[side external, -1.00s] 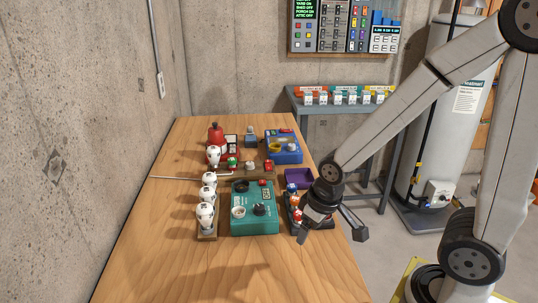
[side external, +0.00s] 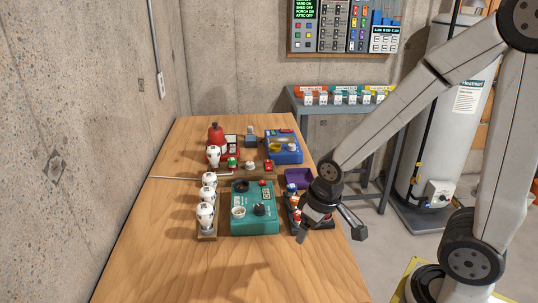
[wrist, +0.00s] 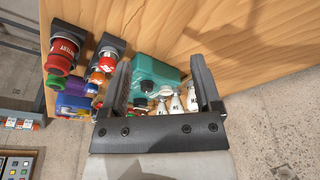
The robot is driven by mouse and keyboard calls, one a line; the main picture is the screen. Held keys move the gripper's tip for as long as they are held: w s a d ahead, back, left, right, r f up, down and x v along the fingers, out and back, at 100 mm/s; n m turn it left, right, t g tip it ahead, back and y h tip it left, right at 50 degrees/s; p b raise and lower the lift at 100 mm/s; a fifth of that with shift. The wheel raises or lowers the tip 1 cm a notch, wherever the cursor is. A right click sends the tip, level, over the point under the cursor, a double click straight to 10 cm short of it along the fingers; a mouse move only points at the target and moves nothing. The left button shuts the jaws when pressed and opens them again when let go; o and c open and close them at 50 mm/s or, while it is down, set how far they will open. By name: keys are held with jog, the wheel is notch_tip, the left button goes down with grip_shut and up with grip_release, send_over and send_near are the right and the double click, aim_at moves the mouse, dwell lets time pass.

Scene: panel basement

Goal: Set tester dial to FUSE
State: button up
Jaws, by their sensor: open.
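The teal tester box (side external: 255,221) sits on the wooden bench, with a black dial knob (side external: 259,209) and a white round socket on its top. I cannot read the dial's setting. The tester also shows between my fingers in the wrist view (wrist: 158,72), with its top face mostly hidden there. My gripper (side external: 330,236) is open and empty, to the right of the tester near the bench's right edge. In the wrist view my gripper's two fingers (wrist: 160,85) stand wide apart, with nothing between them touching.
A rack of white bulbs (side external: 207,205) stands left of the tester. A dark tray with red and orange fuses (side external: 293,203) is right of it, partly behind my gripper. A purple bin (side external: 299,178) and blue box (side external: 283,148) stand behind. The bench front (side external: 170,270) is clear.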

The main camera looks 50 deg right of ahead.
aim_at(259, 206)
jog(key=w+d+n, duration=0.1)
jog(key=w, duration=0.5)
jog(key=w+d+g, duration=0.1)
jog(key=w+d, duration=0.1)
jog(key=w, duration=0.4)
jog(key=w+d+n+g, duration=0.1)
jog(key=w+d, duration=0.1)
jog(key=w, duration=0.4)
jog(key=shift+w+r+n, duration=0.2)
jog(key=shift+w+n, duration=0.1)
jog(key=shift+w, duration=0.1)
jog(key=shift+w+d+g, duration=0.25)
jog(key=shift+w+g, duration=0.05)
jog(key=shift+w, duration=0.2)
jog(key=shift+f, duration=0.1)
jog(key=shift+f, duration=3.85)
grip_shut()
